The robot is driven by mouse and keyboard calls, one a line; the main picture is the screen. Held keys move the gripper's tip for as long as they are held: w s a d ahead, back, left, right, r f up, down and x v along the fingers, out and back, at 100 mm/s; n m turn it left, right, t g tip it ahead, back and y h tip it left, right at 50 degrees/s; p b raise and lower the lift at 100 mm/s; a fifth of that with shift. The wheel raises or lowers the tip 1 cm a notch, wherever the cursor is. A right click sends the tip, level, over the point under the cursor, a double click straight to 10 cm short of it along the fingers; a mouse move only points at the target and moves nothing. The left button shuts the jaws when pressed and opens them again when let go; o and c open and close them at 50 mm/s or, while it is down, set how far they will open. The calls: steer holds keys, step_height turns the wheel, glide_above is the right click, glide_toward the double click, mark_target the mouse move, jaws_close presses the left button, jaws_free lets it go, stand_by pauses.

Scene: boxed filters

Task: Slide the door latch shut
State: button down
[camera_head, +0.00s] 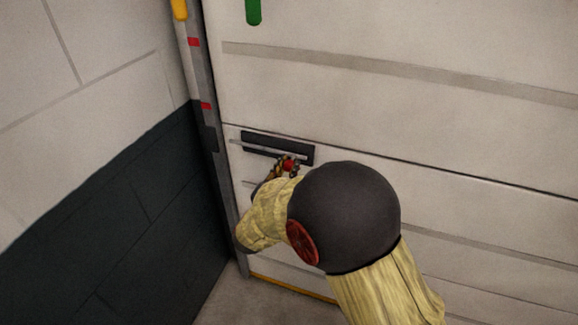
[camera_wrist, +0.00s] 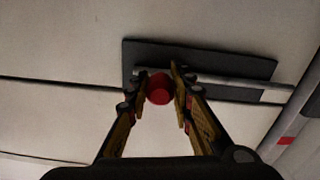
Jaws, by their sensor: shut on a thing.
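The door latch is a dark plate (camera_head: 306,155) on the pale door, with a grey sliding bolt (camera_head: 240,142) along it and a red round knob (camera_head: 288,166). In the wrist view the plate (camera_wrist: 225,62), bolt (camera_wrist: 262,93) and red knob (camera_wrist: 160,89) show clearly. The bolt sticks out past the plate toward the door post; whether its tip enters the post I cannot tell. My gripper (camera_wrist: 157,80) is shut on the knob, one finger on each side. In the head view my gripper (camera_head: 286,164) is partly hidden by my arm.
A grey door post (camera_head: 221,190) with red marks (camera_head: 206,106) and a dark fitting (camera_head: 210,138) stands left of the latch. A wall (camera_head: 90,70) meets it at the left. A green piece (camera_head: 253,11) is higher on the door. The floor (camera_head: 245,300) is clear.

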steer(key=shift+w+a+p, duration=0.35)
steer(key=shift+a+p, duration=0.05)
steer(key=shift+a, duration=0.6)
steer(key=shift+w+a+p, duration=0.35)
steer(key=shift+a+p, duration=0.05)
steer(key=shift+a, duration=0.6)
steer(key=shift+w+a+p, duration=0.35)
steer(key=shift+a+p, duration=0.05)
steer(key=shift+a, duration=0.6)
steer(key=c, duration=1.5)
jaws_free()
steer(key=shift+a, duration=0.1)
steer(key=shift+c, duration=0.2)
steer(key=v, duration=1.2)
